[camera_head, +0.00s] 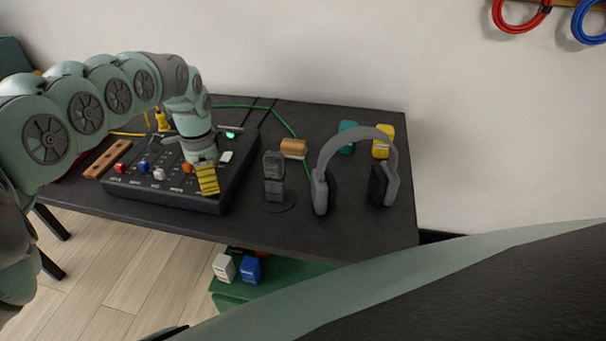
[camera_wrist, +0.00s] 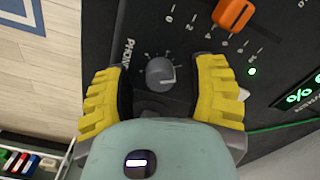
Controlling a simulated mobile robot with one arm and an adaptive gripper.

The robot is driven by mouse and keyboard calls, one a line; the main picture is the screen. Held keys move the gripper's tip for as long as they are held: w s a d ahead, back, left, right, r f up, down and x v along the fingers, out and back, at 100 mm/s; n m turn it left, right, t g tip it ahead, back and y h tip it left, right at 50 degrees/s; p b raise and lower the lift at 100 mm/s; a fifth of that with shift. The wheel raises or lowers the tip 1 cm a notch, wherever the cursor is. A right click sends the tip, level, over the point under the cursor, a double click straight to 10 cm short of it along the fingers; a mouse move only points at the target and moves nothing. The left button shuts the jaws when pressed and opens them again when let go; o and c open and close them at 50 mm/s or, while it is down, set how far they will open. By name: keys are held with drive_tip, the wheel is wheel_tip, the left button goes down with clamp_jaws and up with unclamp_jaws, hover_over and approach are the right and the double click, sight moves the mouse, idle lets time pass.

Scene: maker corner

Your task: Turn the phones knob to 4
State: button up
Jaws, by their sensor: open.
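The phones knob (camera_wrist: 160,75) is a small grey round knob on the black mixer panel, with tick marks around it and the PHONES lettering to its left in the wrist view. A pale pointer line shows on it; its setting is too small to read. My gripper (camera_head: 207,180) is open, with yellow-padded fingers on the left and right of the knob in the wrist view. I cannot tell whether either finger touches it. The gripper hides the knob in the head view. The black mixer (camera_head: 228,190) lies on the dark table.
An orange fader (camera_wrist: 233,14) with a numbered scale and a lit green display (camera_wrist: 305,92) are close by on the panel. A microphone (camera_head: 274,177) stands right of the mixer, then grey headphones (camera_head: 392,160). Free tabletop (camera_head: 335,235) lies at the front right.

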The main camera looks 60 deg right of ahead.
wheel_tip(320, 180, up, 12)
idle(0.5)
idle(0.4)
